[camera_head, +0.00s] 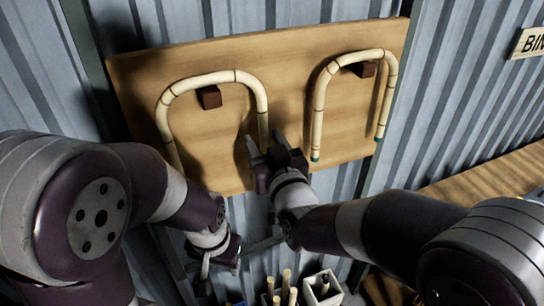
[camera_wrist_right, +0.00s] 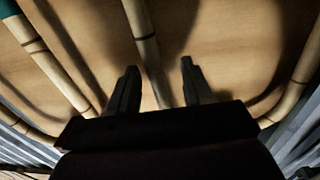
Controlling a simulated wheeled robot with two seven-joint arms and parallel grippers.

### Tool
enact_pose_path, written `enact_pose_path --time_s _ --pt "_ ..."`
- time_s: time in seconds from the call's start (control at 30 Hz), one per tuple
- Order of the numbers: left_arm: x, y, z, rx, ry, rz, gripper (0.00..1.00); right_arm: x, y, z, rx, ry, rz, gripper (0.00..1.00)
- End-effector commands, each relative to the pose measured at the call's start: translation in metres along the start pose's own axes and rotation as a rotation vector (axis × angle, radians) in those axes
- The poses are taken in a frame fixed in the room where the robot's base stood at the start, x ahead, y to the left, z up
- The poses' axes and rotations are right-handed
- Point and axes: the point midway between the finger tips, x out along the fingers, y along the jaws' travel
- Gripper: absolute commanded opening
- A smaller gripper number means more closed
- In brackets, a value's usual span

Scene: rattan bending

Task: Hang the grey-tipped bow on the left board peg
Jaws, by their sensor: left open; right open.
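A pale cane bow (camera_head: 212,78) hangs with its bend over the left board peg (camera_head: 210,97), legs down. Its leg tips are hidden, so I cannot see their colour. My right gripper (camera_head: 267,155) is open at the lower end of this bow's right leg. In the right wrist view, that leg (camera_wrist_right: 140,28) runs between the open fingers (camera_wrist_right: 158,80); contact is not clear. My left gripper (camera_head: 207,268) is open, low in front of the wall and away from the bow.
A second bow (camera_head: 320,95) with teal tips hangs on the right peg (camera_head: 366,69). The pegs are on a wooden board (camera_head: 290,40). Below stand a container (camera_head: 323,286) and several upright cane pieces (camera_head: 286,285). A wooden bench (camera_head: 480,175) lies at right.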

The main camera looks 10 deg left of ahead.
Motion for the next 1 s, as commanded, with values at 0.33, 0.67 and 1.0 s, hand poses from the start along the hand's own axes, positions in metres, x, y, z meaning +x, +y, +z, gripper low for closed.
enact_pose_path --time_s 0.33,0.67,1.0 --pt "0.033 0.0 0.004 0.0 -0.001 0.0 0.48 -0.086 -0.002 0.002 0.001 0.002 -0.004 0.5" --pt "0.034 0.0 0.004 0.0 0.0 0.0 0.48 -0.121 -0.001 0.0 0.0 0.003 -0.001 0.5" --pt "0.036 0.0 0.004 0.0 0.0 0.0 0.48 -0.119 0.0 0.001 0.0 0.003 -0.001 0.5"
